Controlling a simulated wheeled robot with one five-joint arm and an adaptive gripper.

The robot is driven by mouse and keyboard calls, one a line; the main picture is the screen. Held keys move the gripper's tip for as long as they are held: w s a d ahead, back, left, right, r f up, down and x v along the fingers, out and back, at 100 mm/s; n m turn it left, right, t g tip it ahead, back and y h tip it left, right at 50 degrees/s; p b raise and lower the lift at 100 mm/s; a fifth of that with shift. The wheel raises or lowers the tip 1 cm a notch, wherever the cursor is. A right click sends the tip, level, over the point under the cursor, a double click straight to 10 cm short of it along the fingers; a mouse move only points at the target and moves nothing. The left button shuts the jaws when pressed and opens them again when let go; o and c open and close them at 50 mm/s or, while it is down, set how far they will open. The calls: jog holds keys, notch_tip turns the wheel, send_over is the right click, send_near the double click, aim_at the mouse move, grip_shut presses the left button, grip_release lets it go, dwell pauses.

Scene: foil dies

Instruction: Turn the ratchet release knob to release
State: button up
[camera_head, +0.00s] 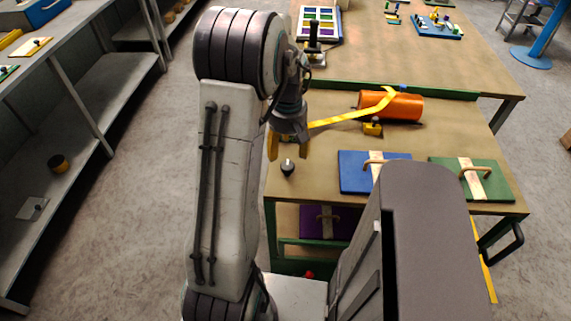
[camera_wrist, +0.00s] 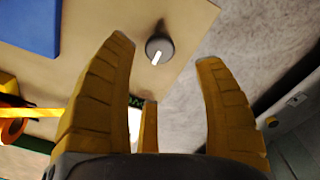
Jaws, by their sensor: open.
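A dark round knob (camera_head: 287,168) with a white pointer mark sits near the left front corner of the wooden bench top. My gripper (camera_head: 288,152) is open just above it, its yellow fingers pointing down. In the wrist view the knob (camera_wrist: 155,43) shows between and beyond the fingertips, and no finger visibly touches it. Its white mark points down and slightly left there. A yellow strap (camera_head: 345,116) runs over an orange cylinder (camera_head: 408,107). A small yellow block with a dark top (camera_head: 372,128) sits in front of the cylinder.
A blue board (camera_head: 350,180) and a green board (camera_head: 498,180), both with handles, lie right of the knob. A purple board (camera_head: 312,220) is on the lower shelf. Grey shelving (camera_head: 75,85) stands at left. Bare bench top surrounds the knob.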

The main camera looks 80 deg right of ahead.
aim_at(288, 165)
jog(key=shift+f+n, duration=0.2)
jog(key=shift+n, duration=0.1)
jog(key=shift+f, duration=3.45)
jog(key=c, duration=1.2)
